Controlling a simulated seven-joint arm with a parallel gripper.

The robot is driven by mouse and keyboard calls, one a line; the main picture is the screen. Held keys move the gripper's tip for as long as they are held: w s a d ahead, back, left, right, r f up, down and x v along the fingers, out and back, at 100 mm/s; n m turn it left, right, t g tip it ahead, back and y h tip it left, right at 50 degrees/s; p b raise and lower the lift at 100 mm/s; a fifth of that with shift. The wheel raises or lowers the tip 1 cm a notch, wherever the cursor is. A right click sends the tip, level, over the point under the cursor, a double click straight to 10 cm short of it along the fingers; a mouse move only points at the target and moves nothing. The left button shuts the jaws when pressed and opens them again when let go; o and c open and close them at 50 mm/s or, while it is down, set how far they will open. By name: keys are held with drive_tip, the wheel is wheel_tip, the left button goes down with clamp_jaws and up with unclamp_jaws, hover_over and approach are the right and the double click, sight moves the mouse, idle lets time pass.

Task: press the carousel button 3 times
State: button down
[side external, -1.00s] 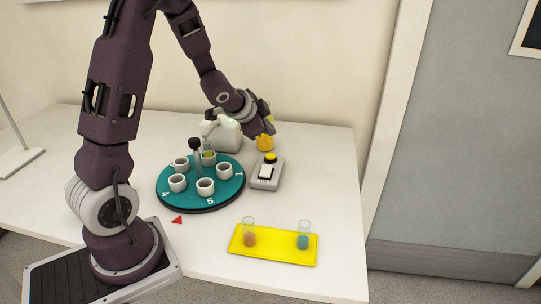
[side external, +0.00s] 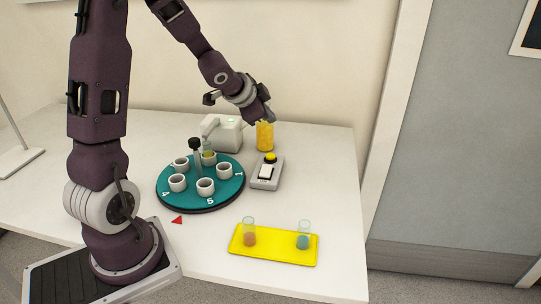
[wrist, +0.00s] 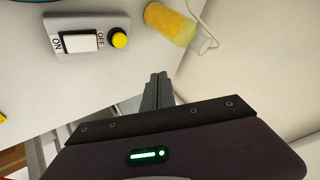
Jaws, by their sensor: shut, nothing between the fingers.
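The teal carousel (side external: 228,198) holds several white cups around a central post. To its right, a grey control box (side external: 257,185) carries a round yellow button (side external: 270,157) and a white rocker switch (side external: 265,172). In the wrist view the yellow button (wrist: 119,40) is at upper centre, beside the rocker (wrist: 81,42) marked ON and OFF. My gripper (side external: 270,121) is shut and empty, raised behind the box near a yellow cylinder. In the wrist view its fingertips (wrist: 158,76) are together, lower right of the button and apart from it.
The yellow cylinder (side external: 265,137) stands just behind the box; it also shows in the wrist view (wrist: 170,24). A white appliance (side external: 224,134) stands behind the carousel. A yellow tray (side external: 273,257) with two small glasses is in front. A red triangle marker (side external: 177,220) lies by the carousel.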

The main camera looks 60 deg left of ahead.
sight(268, 157)
drive_tip(key=shift+f, duration=4.45)
drive_tip(key=shift+f, duration=0.15)
drive_tip(key=shift+f, duration=0.25)
drive_tip(key=shift+f, duration=0.55)
drive_tip(key=shift+r, duration=0.95)
